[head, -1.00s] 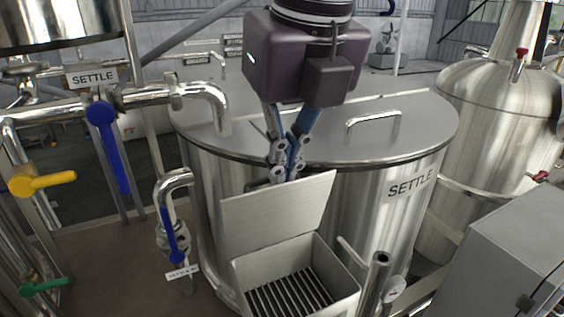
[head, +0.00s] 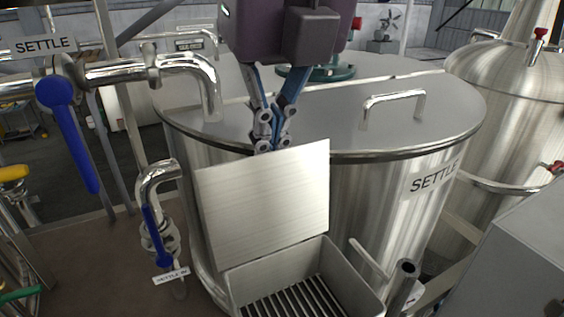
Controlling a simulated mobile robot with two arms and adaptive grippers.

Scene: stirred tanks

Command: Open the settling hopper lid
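The settling hopper (head: 362,282) stands in front of the large tank, with slats inside it. Its lid (head: 265,208), a flat square steel plate, stands raised along the hopper's back rim, and the hopper mouth is open. My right gripper (head: 265,146) comes down from above, behind the lid's top edge. Its fingers are drawn together. The fingertips are mostly hidden by the lid, so I cannot tell whether they touch it. No finger shows on the lid's front face. My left gripper is not in view.
The SETTLE tank (head: 400,200) with a top handle (head: 393,100) stands behind. Left are a steel pipe (head: 180,68) and blue valve handles (head: 66,125). A short pipe (head: 405,275) rises right of the hopper, near a grey cabinet (head: 510,260).

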